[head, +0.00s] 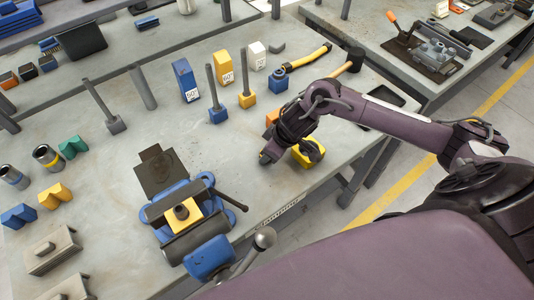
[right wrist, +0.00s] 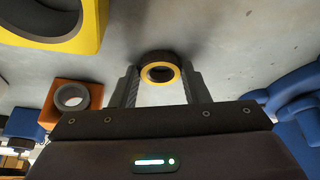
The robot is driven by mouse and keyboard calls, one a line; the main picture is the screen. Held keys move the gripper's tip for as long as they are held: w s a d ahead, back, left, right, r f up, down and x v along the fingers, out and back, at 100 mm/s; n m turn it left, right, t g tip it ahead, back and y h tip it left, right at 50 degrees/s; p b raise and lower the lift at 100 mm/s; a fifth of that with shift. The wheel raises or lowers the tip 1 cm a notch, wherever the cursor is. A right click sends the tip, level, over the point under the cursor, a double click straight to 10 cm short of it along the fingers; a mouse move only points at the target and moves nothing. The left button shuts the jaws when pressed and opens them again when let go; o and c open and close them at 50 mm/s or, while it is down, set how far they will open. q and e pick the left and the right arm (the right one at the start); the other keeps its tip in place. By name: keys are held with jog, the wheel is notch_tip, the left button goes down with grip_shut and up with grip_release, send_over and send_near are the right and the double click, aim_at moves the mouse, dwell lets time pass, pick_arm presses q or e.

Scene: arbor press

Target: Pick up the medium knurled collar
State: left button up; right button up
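A small dark collar with a yellow face ring and a round bore (right wrist: 160,73) rests on the grey bench top in the right wrist view. My right gripper (right wrist: 162,88) has its two fingers on either side of this collar, near the fingertips. The fingers are apart, and I cannot make out firm contact on both sides. In the head view my right gripper (head: 267,156) points down at the bench and hides the collar. My left gripper is not in view.
A yellow block with a large dark bore (head: 308,151) stands close beside the right gripper. An orange block with a grey ring (right wrist: 72,97) is nearby. A blue vise with a yellow piece (head: 183,213) stands to the left. Bench space between vise and gripper is clear.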

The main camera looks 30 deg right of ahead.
jog(key=c, duration=0.6)
jog(key=shift+o, duration=0.2)
jog(key=shift+r, duration=0.15)
